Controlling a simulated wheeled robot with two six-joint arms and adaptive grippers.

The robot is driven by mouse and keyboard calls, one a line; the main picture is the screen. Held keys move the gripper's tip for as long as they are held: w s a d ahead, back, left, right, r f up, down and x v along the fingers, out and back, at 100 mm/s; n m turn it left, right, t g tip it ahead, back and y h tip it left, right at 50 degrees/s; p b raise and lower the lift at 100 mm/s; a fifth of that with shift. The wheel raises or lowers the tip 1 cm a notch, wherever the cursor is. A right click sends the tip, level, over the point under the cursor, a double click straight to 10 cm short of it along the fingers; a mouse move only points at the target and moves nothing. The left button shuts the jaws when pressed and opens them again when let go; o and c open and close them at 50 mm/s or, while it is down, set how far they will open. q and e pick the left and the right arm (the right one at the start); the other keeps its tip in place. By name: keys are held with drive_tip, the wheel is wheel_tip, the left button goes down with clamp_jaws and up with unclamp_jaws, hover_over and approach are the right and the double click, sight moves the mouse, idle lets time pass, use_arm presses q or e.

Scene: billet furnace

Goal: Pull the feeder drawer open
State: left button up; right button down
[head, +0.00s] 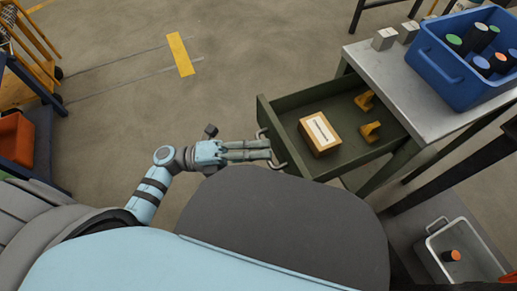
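The green feeder drawer (286,122) stands pulled out of the grey-topped table, on its left side. Its open top shows the inside. A metal bar handle (280,163) is on the drawer's left-facing front. My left gripper (268,149) is at the handle, its two fingers close together and shut on the middle of the bar, which they partly cover. Inside the drawer lie an orange-brown box with a white label (320,132) and two yellow-orange pieces (366,101), (370,131). My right gripper is not in view.
The table top (376,66) holds a blue crate (440,67) of dark cylinders with coloured ends and two metal blocks (385,39). A grey bin (435,246) with an orange-ended cylinder stands low at right. An orange rack is at far left. Floor left of the drawer is clear.

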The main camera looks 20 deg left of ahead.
use_arm(q)
drive_tip(key=shift+o, duration=1)
drive_tip(key=v, duration=1.2)
